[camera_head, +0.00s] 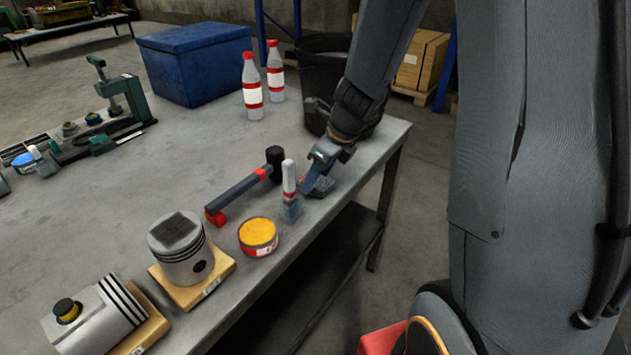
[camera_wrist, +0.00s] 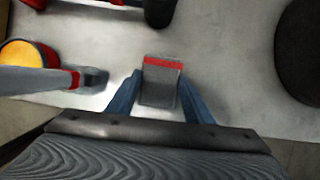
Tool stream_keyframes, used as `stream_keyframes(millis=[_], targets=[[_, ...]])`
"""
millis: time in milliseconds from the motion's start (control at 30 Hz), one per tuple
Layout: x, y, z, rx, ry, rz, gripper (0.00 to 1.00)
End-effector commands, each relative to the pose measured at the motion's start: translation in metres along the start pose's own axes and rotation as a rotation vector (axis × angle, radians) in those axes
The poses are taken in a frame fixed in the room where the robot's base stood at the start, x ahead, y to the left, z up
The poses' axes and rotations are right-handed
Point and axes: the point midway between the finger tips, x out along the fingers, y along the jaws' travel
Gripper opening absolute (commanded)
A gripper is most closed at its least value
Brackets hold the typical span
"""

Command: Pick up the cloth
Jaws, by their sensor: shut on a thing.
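The cloth (camera_wrist: 160,88) is a small grey folded piece with a red stripe across it, between the two blue fingers of my gripper (camera_wrist: 160,90) in the wrist view. My gripper is shut on it. In the head view my gripper (camera_head: 311,178) reaches down at the table's right edge. The dark grey cloth (camera_head: 323,187) shows there beside the fingers, partly hidden by them. It is at table level; I cannot tell whether it still touches the top.
A brush (camera_head: 290,190) with a white and red handle stands just left of my gripper. A hammer (camera_head: 240,190), a tin of yellow stuff (camera_head: 258,232) and a piston (camera_head: 180,260) are nearby. A black bucket (camera_head: 322,60) and two bottles (camera_head: 252,88) stand behind.

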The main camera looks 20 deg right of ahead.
Motion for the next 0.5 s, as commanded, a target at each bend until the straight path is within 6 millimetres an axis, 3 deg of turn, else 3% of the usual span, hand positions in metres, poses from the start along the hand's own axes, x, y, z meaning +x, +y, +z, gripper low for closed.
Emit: stream_keyframes(millis=[167, 500], targets=[[-0.014, 0.0, 0.006, -0.001, -0.003, -0.002, 0.24], [-0.072, -0.001, 0.03, -0.003, -0.003, -0.003, 0.24]])
